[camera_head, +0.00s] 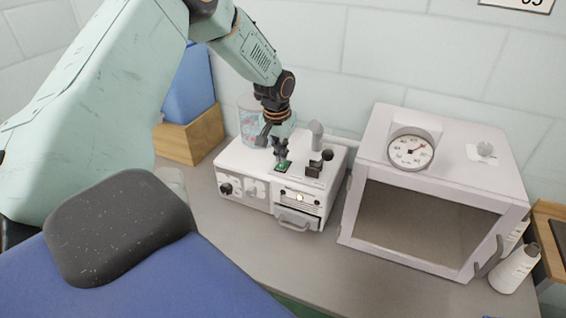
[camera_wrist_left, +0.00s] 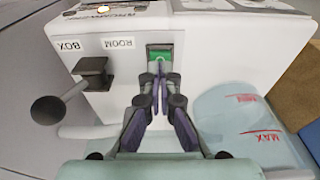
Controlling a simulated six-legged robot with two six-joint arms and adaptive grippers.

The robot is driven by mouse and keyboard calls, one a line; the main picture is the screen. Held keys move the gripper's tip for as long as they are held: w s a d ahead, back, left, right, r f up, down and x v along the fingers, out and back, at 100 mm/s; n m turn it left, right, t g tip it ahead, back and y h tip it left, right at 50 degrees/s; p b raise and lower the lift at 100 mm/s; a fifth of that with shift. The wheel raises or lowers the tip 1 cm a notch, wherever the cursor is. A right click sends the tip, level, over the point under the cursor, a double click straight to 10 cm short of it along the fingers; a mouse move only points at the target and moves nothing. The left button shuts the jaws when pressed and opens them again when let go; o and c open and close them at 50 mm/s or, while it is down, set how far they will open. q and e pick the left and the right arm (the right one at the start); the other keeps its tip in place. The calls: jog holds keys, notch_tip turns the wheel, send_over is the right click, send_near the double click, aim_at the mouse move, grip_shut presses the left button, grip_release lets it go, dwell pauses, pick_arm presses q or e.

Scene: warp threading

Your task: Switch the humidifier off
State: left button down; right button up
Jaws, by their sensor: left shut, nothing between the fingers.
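The white humidifier (camera_head: 233,160) stands on the bench with a clear water tank (camera_head: 249,122) at its back. A green-lit rocker switch (camera_head: 283,169) is on its top; it also shows in the wrist view (camera_wrist_left: 161,50). My left gripper (camera_head: 281,154) points down at the switch with its fingers shut and empty. In the wrist view its fingertips (camera_wrist_left: 160,72) overlap the near part of the switch; I cannot tell whether they press it. A round yellowish lamp (camera_head: 300,198) glows on the front. My right gripper is not in view.
A black-knobbed lever (camera_wrist_left: 93,72) beside the switch has BOX and ROOM labels. A grey pipe (camera_head: 316,135) rises behind it. A white chamber (camera_head: 371,160) with a dial gauge (camera_head: 411,151) stands close on the right. Bare bench (camera_head: 260,245) lies in front.

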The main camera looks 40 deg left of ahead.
pick_arm(q)
jog(key=shift+s+a, duration=0.1)
jog(key=shift+w, duration=0.2)
jog(key=shift+s+f, duration=0.15)
jog(key=shift+s, duration=0.05)
dwell(0.3)
jog(key=shift+w+f, duration=0.2)
jog(key=shift+f, duration=0.1)
jog(key=shift+s+f+b, duration=0.15)
jog(key=shift+b, duration=0.2)
